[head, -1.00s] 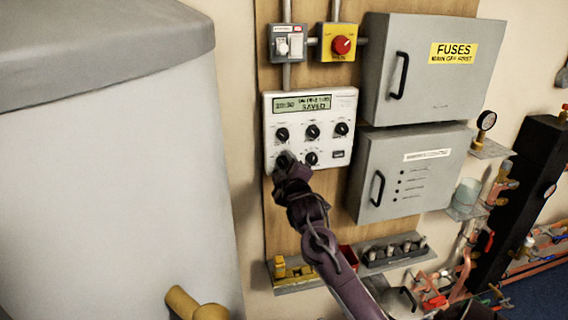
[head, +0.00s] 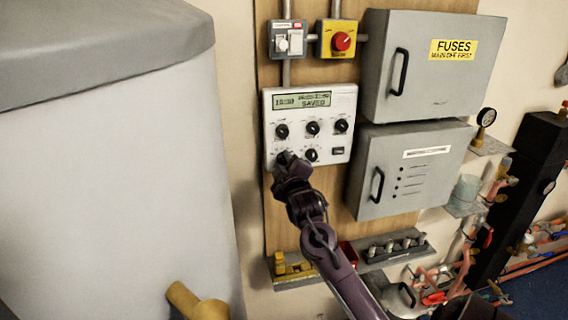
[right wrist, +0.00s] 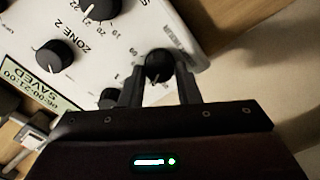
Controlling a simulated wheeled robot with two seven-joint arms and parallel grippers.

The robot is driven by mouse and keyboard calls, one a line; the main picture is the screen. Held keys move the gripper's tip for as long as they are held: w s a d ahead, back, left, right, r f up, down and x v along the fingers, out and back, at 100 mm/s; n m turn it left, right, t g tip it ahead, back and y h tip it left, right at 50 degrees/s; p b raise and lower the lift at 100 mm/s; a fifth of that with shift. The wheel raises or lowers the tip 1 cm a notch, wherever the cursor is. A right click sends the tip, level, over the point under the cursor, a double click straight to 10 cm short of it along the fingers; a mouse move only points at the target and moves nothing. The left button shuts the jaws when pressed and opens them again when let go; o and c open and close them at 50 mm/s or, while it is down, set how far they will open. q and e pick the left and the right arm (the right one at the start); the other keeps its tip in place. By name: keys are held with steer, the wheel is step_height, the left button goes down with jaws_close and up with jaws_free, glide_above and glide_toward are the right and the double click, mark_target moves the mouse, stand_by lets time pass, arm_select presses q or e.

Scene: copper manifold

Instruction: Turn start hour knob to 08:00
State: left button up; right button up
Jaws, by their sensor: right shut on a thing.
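The white control panel (head: 270,110) on the wooden board has a small display (head: 315,101) that reads "SAVED", with smaller time digits above and to its left. Several black knobs sit below the display. My right gripper (head: 285,158) is at the lower-left knob and mostly covers it in the head view. In the right wrist view the two fingers of my right gripper (right wrist: 160,80) are shut on that black knob (right wrist: 158,66), one finger on each side. The knob's pointer against its printed scale is too small to read. My left gripper is not in view.
A red rotary switch (head: 341,41) on a yellow box and a grey switch box (head: 288,40) are above the panel. Two grey cabinets, the upper marked FUSES (head: 430,85), stand to the right. A large pale tank (head: 110,170) fills the left. A shelf (head: 300,280) is below.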

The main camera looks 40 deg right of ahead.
steer(key=m+p, duration=0.1)
steer(key=m, duration=0.4)
steer(key=shift+r+m, duration=0.1)
steer(key=shift+m, duration=0.2)
steer(key=m, duration=0.5)
steer(key=shift+s+d+p, duration=0.1)
steer(key=shift+d+p, duration=0.05)
steer(key=shift+p, duration=0.2)
steer(key=shift+m, duration=0.3)
steer(key=o, duration=1)
steer(key=shift+c, duration=0.2)
